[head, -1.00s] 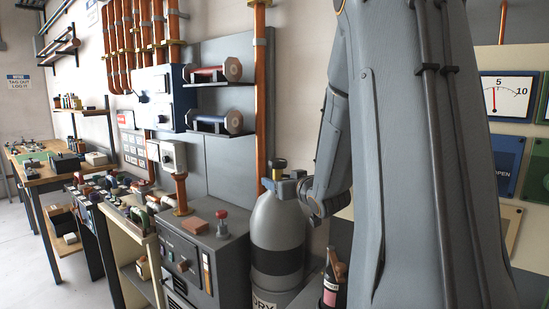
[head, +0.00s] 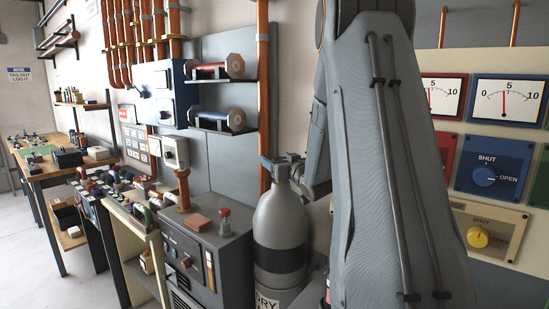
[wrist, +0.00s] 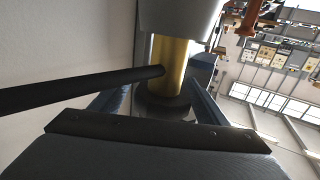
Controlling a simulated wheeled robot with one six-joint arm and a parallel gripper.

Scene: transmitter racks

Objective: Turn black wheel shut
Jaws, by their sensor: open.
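The grey gas cylinder (head: 279,225) with a dark band stands upright against the wall in the head view. My gripper (head: 281,165) is at its top and hides most of the valve there. In the wrist view, the brass valve stem (wrist: 170,62) shows between my open blue-grey fingers. A dark round part, which looks like the black wheel (wrist: 163,108), lies between the fingers near the palm. I cannot tell whether the fingers touch it. The wheel cannot be made out in the head view.
A black hose or bar (wrist: 80,88) runs from the left to the brass part. A grey control box (head: 195,255) with a red knob stands left of the cylinder. My arm covers the area to its right, before the gauge panel (head: 500,215). Floor is clear at far left.

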